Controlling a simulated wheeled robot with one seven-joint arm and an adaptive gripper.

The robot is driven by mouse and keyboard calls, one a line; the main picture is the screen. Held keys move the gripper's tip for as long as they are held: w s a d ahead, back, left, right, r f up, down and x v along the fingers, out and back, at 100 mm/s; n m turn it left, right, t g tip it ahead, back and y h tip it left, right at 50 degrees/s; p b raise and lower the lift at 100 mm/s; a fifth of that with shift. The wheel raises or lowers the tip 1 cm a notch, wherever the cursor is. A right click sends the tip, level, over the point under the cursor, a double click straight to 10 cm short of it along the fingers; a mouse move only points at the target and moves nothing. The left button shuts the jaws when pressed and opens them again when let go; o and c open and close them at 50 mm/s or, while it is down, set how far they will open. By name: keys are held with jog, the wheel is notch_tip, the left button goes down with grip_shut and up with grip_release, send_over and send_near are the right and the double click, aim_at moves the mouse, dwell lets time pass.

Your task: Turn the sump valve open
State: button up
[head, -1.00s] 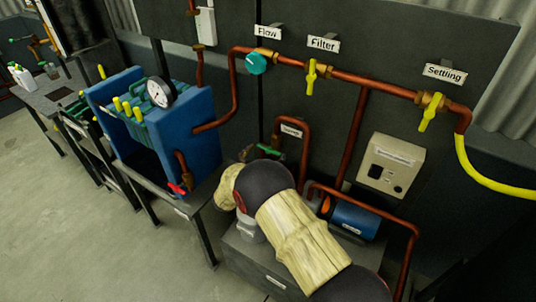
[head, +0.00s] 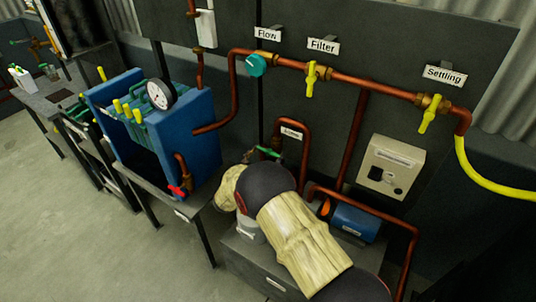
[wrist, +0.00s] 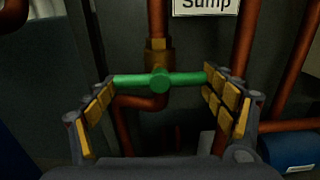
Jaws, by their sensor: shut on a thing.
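The sump valve has a green bar handle (wrist: 160,82) on a brass fitting (wrist: 157,52) of a vertical copper pipe, below the "Sump" label (wrist: 205,5). In the wrist view the handle lies level, crosswise to the pipe. My gripper (wrist: 160,85) has one padded finger at each end of the handle and is shut on it. In the head view the green handle (head: 268,152) shows just beyond my arm, under the small label (head: 291,133). My arm hides most of my gripper there.
A blue filter press (head: 200,130) with a gauge (head: 160,93) stands left. A red valve handle (head: 177,190) is low on it. Flow, filter and settling valves line the pipe (head: 380,83) above. A blue motor (head: 355,220) and copper pipes are close right of my arm.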

jog(key=shift+n+p, duration=0.4)
jog(key=shift+p, duration=0.05)
jog(key=shift+c, duration=0.4)
jog(key=n+p, duration=0.1)
jog(key=p, duration=0.1)
jog(key=n+p, duration=0.2)
jog(key=shift+r+n, duration=0.2)
jog(key=shift+n, duration=0.1)
jog(key=n+p, duration=0.3)
jog(key=n, duration=0.1)
jog(key=shift+s+d+n, duration=0.1)
jog(key=shift+n, duration=0.2)
jog(key=n+p, duration=0.3)
jog(key=n, duration=0.1)
jog(key=shift+n+p, duration=1.05)
jog(key=shift+n, duration=1.45)
jog(key=o, duration=1)
jog(key=shift+o, duration=0.5)
